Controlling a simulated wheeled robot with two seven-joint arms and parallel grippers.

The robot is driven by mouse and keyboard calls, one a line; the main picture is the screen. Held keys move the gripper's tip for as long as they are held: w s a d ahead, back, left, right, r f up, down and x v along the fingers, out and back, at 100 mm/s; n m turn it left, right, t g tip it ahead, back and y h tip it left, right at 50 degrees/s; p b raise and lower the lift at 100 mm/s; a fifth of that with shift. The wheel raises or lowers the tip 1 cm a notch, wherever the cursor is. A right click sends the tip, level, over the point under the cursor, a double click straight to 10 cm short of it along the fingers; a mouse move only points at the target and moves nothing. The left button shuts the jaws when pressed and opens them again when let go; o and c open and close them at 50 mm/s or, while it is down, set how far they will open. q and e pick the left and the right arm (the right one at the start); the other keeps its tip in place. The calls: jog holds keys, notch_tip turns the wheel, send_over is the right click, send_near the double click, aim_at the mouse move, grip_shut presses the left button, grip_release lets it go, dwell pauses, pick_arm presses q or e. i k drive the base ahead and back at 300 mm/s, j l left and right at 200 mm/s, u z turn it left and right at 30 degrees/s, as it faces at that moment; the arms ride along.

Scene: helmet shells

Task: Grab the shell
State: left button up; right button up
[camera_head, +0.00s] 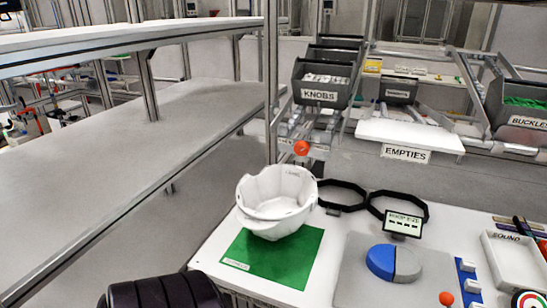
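A white helmet shell (277,200) sits on the green mat (268,262) at the left end of the white worktable. It looks like a bowl with its uneven rim upward and its rounded side down. It covers the back part of the mat. Nothing is touching the shell from above. Neither of my grippers shows in the head view, so I cannot see whether they are open or shut.
Black rings (342,196) lie behind and right of the shell. A blue and grey disc (393,263) sits on a grey panel to its right. An orange ball (301,148) stands behind it. A long grey shelf (130,150) is at left. Bins, including KNOBS (320,96), stand behind.

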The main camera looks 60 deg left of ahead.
aim_at(274, 203)
jog(key=u, duration=1.85)
